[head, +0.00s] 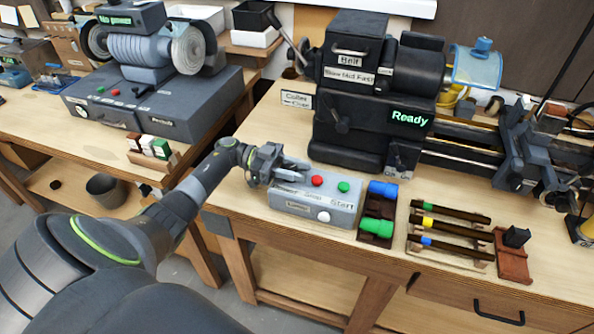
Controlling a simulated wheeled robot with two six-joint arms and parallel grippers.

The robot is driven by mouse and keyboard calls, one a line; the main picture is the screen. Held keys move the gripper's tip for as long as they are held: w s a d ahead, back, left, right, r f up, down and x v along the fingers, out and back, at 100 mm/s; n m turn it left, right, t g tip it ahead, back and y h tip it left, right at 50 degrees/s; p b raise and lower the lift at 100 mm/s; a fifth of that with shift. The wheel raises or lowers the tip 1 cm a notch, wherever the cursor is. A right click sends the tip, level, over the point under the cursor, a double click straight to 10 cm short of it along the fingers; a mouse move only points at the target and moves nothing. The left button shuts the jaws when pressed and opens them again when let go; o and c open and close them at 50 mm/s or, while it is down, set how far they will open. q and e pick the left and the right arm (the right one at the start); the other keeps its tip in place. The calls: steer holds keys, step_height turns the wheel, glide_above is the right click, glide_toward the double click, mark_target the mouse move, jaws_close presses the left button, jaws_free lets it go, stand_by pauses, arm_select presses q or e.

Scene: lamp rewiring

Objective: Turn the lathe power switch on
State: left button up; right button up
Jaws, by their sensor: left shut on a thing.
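The lathe (365,95) stands on the right bench, with a green lit "Ready" on its headstock. My left gripper (285,172) is at the box's back left corner, left of the red button. Its fingers are shut at the power switch, which they hide, so the switch position cannot be seen. My right gripper is out of view.
Right of the box are a dark holder with blue and green pieces (380,188), several dark tools (450,235) on a rack and a red-brown block (513,258). A grinder (150,50) stands on the left bench. The bench front left of the box is clear.

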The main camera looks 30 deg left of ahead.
arm_select(q)
steer(key=o, duration=1)
steer(key=shift+s+a+f+b, duration=0.15)
steer(key=shift+a+b, duration=0.15)
steer(key=shift+a, duration=0.15)
steer(key=b+v, duration=0.4)
steer(key=v, duration=0.7)
